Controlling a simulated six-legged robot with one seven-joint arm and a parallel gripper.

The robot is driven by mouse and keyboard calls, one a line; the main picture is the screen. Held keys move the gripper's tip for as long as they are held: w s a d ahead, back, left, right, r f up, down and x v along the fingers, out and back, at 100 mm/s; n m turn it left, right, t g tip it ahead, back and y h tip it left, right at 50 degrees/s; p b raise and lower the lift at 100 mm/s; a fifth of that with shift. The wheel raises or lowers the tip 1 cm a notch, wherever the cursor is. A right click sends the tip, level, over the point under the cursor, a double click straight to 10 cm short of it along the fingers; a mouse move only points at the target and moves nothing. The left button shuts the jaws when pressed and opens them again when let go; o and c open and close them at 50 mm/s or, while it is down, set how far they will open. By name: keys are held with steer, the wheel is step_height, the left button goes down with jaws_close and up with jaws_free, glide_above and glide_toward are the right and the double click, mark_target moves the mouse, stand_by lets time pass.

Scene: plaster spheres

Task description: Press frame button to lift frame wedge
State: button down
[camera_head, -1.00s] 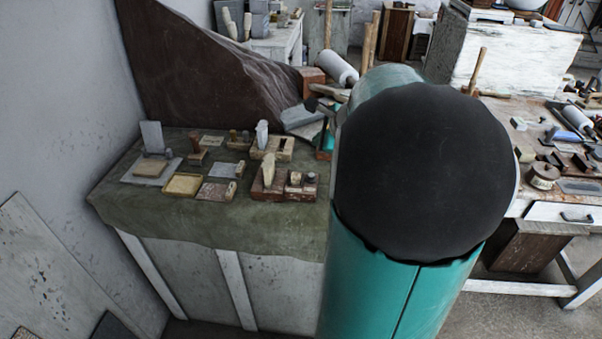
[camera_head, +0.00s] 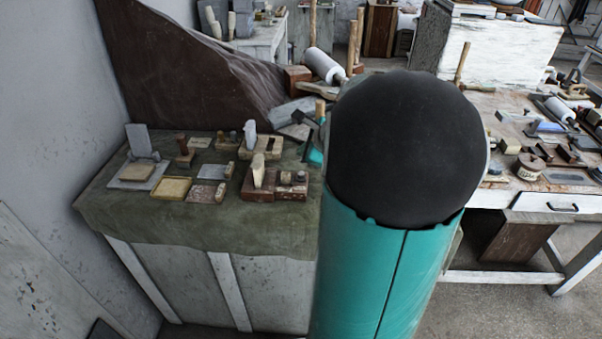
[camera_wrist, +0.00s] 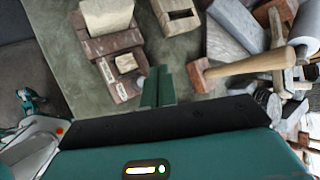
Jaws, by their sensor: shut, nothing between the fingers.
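A dark reddish-brown wooden frame (camera_head: 258,194) stands near the right front of the green-covered table, with an upright pale wedge (camera_head: 258,170) in it. Small block-like parts (camera_head: 300,177) stand at its right; which one is the button is unclear. In the wrist view, a similar brown frame (camera_wrist: 95,49) holds a pale wedge (camera_wrist: 108,15), and a small pale block (camera_wrist: 126,62) sits on its near part. My gripper (camera_wrist: 159,86) is shut and empty, its green fingertips just right of this near part. In the head view my arm hides most of the gripper.
A wooden mallet (camera_wrist: 245,63) lies right of my fingers in the wrist view. Other small devices, including a pale wooden one (camera_head: 262,147), stand on the green-covered table (camera_head: 170,222). A dark draped form (camera_head: 180,75) rises behind. A cluttered white bench (camera_head: 540,211) stands right.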

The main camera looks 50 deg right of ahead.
glide_above(304, 179)
steer(key=shift+f, duration=2.25)
steer(key=shift+f, duration=0.4)
steer(key=shift+f, duration=0.55)
stand_by(1.1)
steer(key=shift+r, duration=1)
step_height(304, 179, up, 5)
stand_by(0.4)
